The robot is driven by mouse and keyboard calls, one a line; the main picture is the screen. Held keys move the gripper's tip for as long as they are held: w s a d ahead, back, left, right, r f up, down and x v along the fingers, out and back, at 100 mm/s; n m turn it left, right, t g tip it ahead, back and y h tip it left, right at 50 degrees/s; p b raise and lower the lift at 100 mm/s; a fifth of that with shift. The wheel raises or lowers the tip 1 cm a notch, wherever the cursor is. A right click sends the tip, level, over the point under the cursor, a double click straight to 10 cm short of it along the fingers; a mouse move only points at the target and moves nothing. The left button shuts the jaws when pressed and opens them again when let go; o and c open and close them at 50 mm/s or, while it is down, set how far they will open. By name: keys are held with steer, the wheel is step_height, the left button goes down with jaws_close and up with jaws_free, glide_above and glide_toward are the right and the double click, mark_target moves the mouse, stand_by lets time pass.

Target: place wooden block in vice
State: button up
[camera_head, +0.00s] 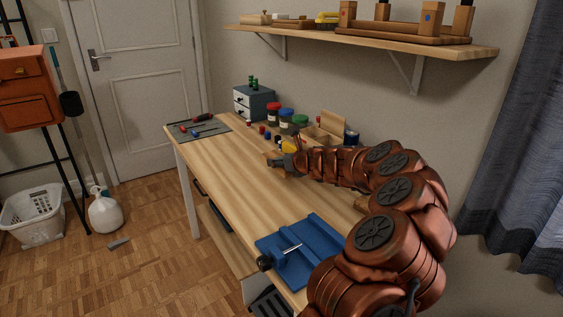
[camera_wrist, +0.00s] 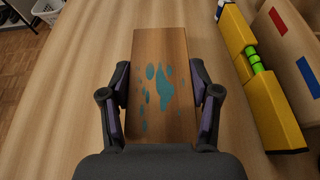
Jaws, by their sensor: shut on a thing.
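The wooden block (camera_wrist: 161,50) is a brown rectangular piece with teal paint spots. In the wrist view my gripper (camera_wrist: 161,100) is shut on it, with one finger pressed to each long side. In the head view my gripper (camera_head: 276,161) is over the middle of the desk, pointing left; the block there is small and mostly hard to make out. The blue vice (camera_head: 298,250) lies at the near end of the desk, with a silver screw bar and a dark knob. It is well apart from my gripper. I cannot tell if the block touches the desk.
A yellow level (camera_wrist: 260,85) with a green vial lies right of the block, beside a wooden box (camera_wrist: 295,45). Jars (camera_head: 285,118) and a drawer unit (camera_head: 254,103) stand along the wall. A grey mat with tools (camera_head: 200,128) is at the far end. The desk's front middle is clear.

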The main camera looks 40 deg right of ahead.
steer(key=w+d, duration=0.3)
steer(key=w+d+f, duration=0.1)
steer(key=w, duration=0.1)
steer(key=shift+w+d, duration=0.1)
steer(key=shift+d, duration=0.1)
steer(key=shift+w+d+r, duration=0.1)
steer(key=shift+w+r, duration=0.05)
steer(key=shift+w, duration=0.1)
steer(key=shift+f+b, duration=0.8)
steer(key=shift+f, duration=0.95)
steer(key=shift+f, duration=0.15)
steer(key=o, duration=1.3)
steer(key=shift+c, duration=0.2)
steer(key=shift+s+d+r, duration=0.1)
steer(key=shift+s+r, duration=0.2)
steer(key=p+v, duration=0.1)
steer(key=v, duration=1)
steer(key=shift+s+p, duration=0.2)
steer(key=shift+p, duration=0.2)
